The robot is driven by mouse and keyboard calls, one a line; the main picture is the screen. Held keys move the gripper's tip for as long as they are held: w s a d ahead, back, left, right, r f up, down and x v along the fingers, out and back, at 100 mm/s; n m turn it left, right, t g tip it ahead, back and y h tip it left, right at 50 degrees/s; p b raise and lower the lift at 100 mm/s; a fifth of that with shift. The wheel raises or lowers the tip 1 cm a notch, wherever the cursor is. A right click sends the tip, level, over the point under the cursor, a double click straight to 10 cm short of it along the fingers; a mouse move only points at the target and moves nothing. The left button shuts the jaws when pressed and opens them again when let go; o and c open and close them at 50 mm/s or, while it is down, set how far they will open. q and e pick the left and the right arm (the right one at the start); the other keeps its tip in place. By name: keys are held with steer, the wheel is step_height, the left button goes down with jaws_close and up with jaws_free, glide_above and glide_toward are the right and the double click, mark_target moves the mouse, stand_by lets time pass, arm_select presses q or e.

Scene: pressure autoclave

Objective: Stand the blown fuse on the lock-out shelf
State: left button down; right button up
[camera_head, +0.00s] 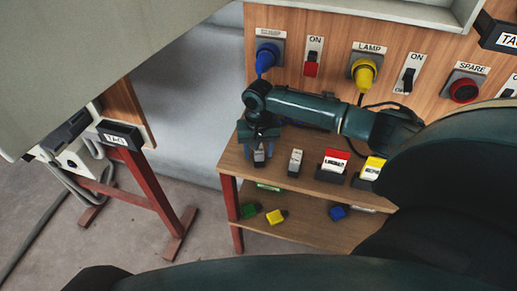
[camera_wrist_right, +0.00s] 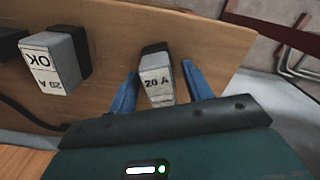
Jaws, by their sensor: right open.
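My right gripper (camera_head: 261,146) is open, its blue fingers pointing down over the left end of the wooden upper shelf (camera_head: 243,169). A small grey fuse (camera_head: 259,156) stands between the fingers. In the right wrist view, this fuse (camera_wrist_right: 157,77) is marked "20 A" and has a dark upper part. The gripper's fingers (camera_wrist_right: 160,92) lie on either side of it with gaps, not clamped. A second fuse (camera_head: 296,161) stands to the right; in the wrist view it (camera_wrist_right: 52,62) reads "OK 20 A". I cannot read any blown mark. My left gripper is not in view.
Green (camera_head: 249,211), yellow (camera_head: 275,216) and blue (camera_head: 338,212) plugs lie on the lower shelf. A wooden panel (camera_head: 330,85) with switches rises behind. A red-legged stand (camera_head: 145,180) is at left.

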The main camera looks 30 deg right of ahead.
steer(key=shift+r, duration=0.15)
step_height(320, 180, up, 12)
steer(key=f, duration=0.1)
steer(key=s+a+f+n+t+y, duration=0.2)
steer(key=s+a+f+n, duration=0.1)
steer(key=a+f, duration=0.45)
steer(key=s+a+f+n+t+y, duration=0.2)
steer(key=s+a+f+n, duration=0.15)
steer(key=a+f, duration=0.4)
steer(key=s+a+r+n+t, duration=0.1)
steer(key=s+r+n+t, duration=0.1)
steer(key=s+t, duration=0.5)
steer(key=s, duration=0.5)
steer(key=shift+s+a+p, duration=0.2)
steer(key=shift+a+p, duration=0.05)
steer(key=shift+p, duration=0.1)
steer(key=shift+r, duration=0.1)
